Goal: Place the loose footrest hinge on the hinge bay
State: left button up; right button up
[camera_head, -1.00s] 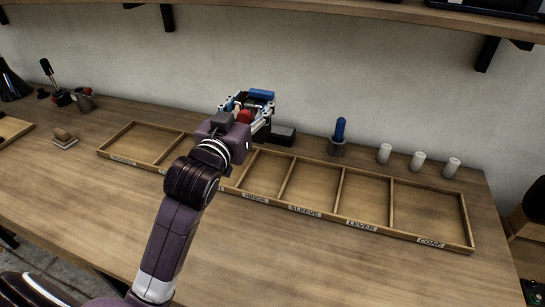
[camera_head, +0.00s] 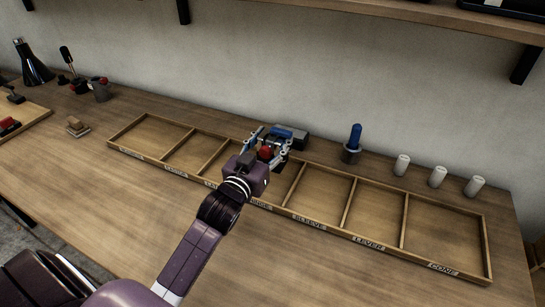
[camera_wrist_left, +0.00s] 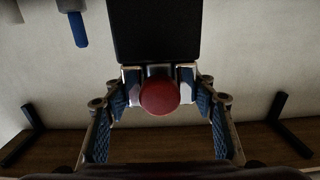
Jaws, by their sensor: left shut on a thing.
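My left gripper (camera_head: 278,138) is over the back side of the long wooden tray (camera_head: 455,271), near its middle compartments. The red end also shows between the fingers in the head view (camera_head: 265,153). The tray's labels left of SLEEVE are partly covered or too small to read surely, so I cannot tell which is the hinge bay. My right gripper is not in view.
The front table is clear.

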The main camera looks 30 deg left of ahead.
aim_at(272, 156)
pick_arm(q)
jog(key=shift+f, duration=2.8)
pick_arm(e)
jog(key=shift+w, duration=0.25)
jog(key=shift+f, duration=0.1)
pick_arm(q)
jog(key=shift+f, duration=0.15)
jog(key=o, duration=1.9)
jog(key=shift+f, duration=0.1)
jog(key=shift+c, duration=0.2)
